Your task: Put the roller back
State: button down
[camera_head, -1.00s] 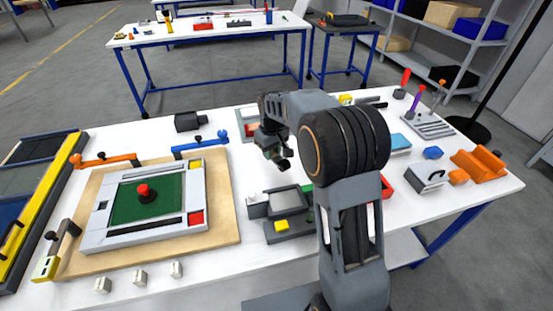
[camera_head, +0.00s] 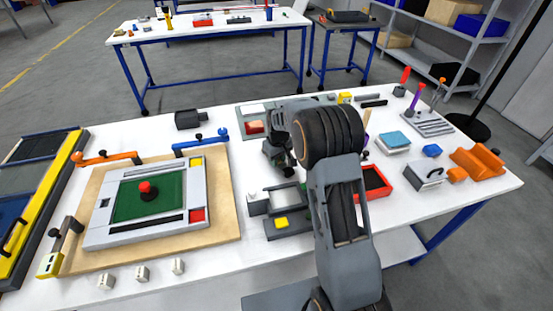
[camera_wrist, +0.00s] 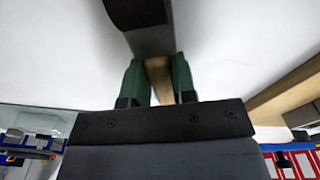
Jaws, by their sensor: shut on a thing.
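In the wrist view, my gripper (camera_wrist: 158,78) has its two green fingers on either side of a brown handle. A dark grey, rounded body (camera_wrist: 142,25) lies just beyond the fingertips; I take this and the handle as the roller, held in the shut gripper. In the head view, my gripper (camera_head: 281,160) is low over the middle of the white table, beside the grey station with a yellow block (camera_head: 281,222). My arm hides much of this area, and the roller is not clear there. I cannot tell which spot is the roller's place.
A green-screened frame with a red knob (camera_head: 147,190) lies on a wooden board at left. A red tray (camera_head: 386,187) is right of my arm. A tool stand (camera_head: 430,124), a blue-topped block (camera_head: 394,140) and an orange holder (camera_head: 477,162) are at right.

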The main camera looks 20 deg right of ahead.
jog(key=c, duration=0.9)
grip_release()
jog(key=shift+f, duration=0.1)
notch_tip(320, 180, up, 12)
jog(key=s+r+m+t, duration=0.1)
jog(key=s+r, duration=0.2)
jog(key=s, duration=0.4)
jog(key=s+r+m+t, duration=0.1)
jog(key=s+r, duration=0.2)
jog(key=s, duration=0.3)
jog(key=shift+s+a+f+m+t, duration=0.15)
jog(key=shift+s+f+m, duration=0.4)
jog(key=shift+s, duration=1.85)
jog(key=shift+s+a+f+m+t, duration=0.1)
jog(key=shift+s+f+m+t, duration=0.35)
jog(key=shift+s, duration=1.9)
jog(key=shift+s+a+f+m, duration=0.1)
jog(key=shift+s+f+m, duration=0.45)
jog(key=shift+s, duration=1.85)
jog(key=shift+f+n, duration=0.2)
jog(key=shift+n, duration=0.15)
